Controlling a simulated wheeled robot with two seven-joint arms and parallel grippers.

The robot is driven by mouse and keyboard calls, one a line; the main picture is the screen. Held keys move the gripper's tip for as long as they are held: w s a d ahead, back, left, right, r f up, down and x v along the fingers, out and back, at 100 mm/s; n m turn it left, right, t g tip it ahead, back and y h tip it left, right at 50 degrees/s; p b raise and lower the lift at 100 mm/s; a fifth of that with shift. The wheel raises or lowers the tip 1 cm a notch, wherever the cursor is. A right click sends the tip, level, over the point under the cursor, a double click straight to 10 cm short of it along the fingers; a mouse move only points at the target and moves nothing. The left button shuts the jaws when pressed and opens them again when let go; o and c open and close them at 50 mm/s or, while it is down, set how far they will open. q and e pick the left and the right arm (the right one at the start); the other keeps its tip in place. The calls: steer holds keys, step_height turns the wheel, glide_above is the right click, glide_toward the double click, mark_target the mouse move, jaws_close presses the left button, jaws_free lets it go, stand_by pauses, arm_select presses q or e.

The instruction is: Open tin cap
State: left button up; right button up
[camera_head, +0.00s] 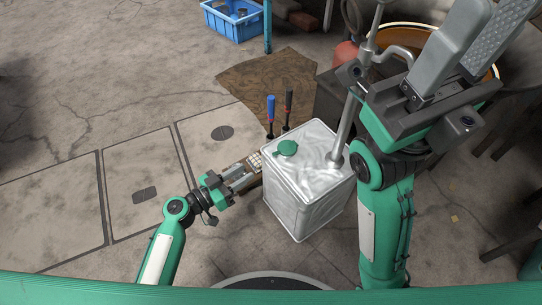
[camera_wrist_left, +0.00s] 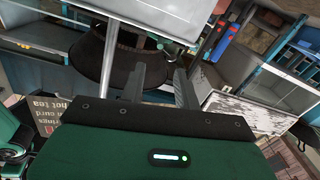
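A silvery-white square tin (camera_head: 305,208) stands upright on the floor in the middle of the head view. Its green cap (camera_head: 286,148) sits on the top face, near the far left corner. My left gripper (camera_head: 254,170) is just left of the tin, below the cap's level in the picture, apart from the cap. In the left wrist view its two fingers (camera_wrist_left: 162,82) are spread with nothing between them. My right gripper (camera_head: 478,45) is raised at the upper right, its grey fingers apart and empty.
A metal pipe (camera_head: 346,128) meets the tin's top at its right side. Blue-handled (camera_head: 270,112) and dark-handled (camera_head: 288,105) tools stand behind the tin. A blue crate (camera_head: 235,24) is at the back. Dark furniture crowds the right; the floor at left is clear.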

mark_target(272, 156)
arm_select(q)
steer(key=b+x, duration=0.1)
steer(key=x, duration=1)
steer(key=shift+f, duration=0.1)
jaws_close()
